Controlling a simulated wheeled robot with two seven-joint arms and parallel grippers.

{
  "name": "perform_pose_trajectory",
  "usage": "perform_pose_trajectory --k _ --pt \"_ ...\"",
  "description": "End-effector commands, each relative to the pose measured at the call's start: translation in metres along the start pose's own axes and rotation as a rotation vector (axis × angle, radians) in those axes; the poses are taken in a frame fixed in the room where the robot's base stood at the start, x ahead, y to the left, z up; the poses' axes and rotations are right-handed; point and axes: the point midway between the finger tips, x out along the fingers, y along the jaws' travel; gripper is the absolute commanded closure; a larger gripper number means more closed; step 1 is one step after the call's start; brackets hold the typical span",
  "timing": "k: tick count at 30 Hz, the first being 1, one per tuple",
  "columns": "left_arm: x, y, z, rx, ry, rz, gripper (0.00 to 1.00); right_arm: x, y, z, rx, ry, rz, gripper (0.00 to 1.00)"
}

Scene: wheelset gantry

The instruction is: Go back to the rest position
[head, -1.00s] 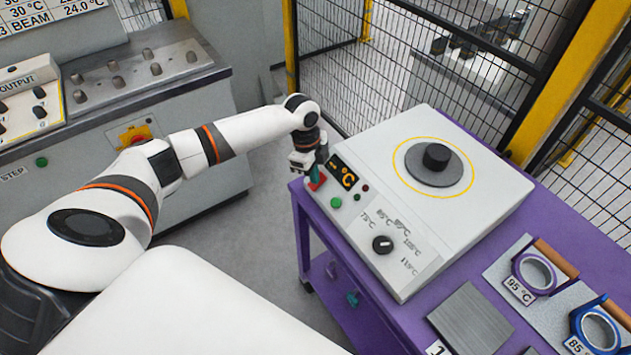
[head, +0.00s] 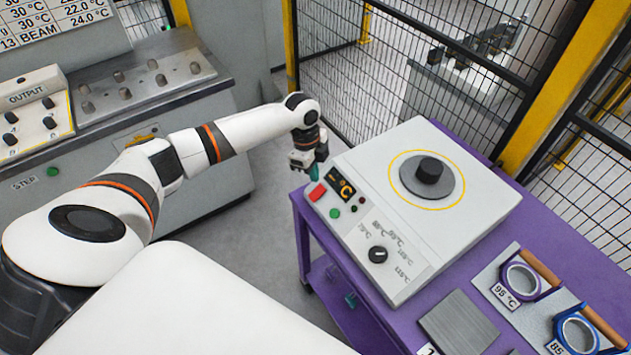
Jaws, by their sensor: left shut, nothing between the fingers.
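The heater's display (head: 341,187) is lit and shows "°C". A green button (head: 335,213) and a black dial (head: 378,254) are on its front panel. My right gripper is not in view.
The heater stands on a purple cart (head: 462,265) with a grey plate (head: 458,322) and two ring tools, one purple (head: 528,279) and one blue (head: 576,331). A mesh fence (head: 350,70) stands behind. A control desk (head: 200,145) is at left.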

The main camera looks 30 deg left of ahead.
Motion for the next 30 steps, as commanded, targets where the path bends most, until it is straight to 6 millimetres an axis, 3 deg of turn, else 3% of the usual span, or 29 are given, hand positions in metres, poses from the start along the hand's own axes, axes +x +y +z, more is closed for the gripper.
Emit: perform_pose_trajectory --k 3,20,23,25,30 --pt "-0.009 0.0 0.001 0.0 0.0 -0.001 1.0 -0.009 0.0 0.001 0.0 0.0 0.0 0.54" --pt "-0.004 -0.003 0.005 0.002 -0.002 -0.003 1.0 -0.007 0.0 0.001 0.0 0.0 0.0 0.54" --pt "0.011 -0.019 0.024 0.003 -0.008 -0.011 1.0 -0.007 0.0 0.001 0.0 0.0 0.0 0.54" --pt "0.028 -0.04 0.046 -0.005 -0.017 -0.015 1.0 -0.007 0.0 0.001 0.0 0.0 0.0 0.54" --pt "0.059 -0.108 0.11 -0.107 -0.069 0.014 1.0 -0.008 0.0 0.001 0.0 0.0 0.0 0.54"
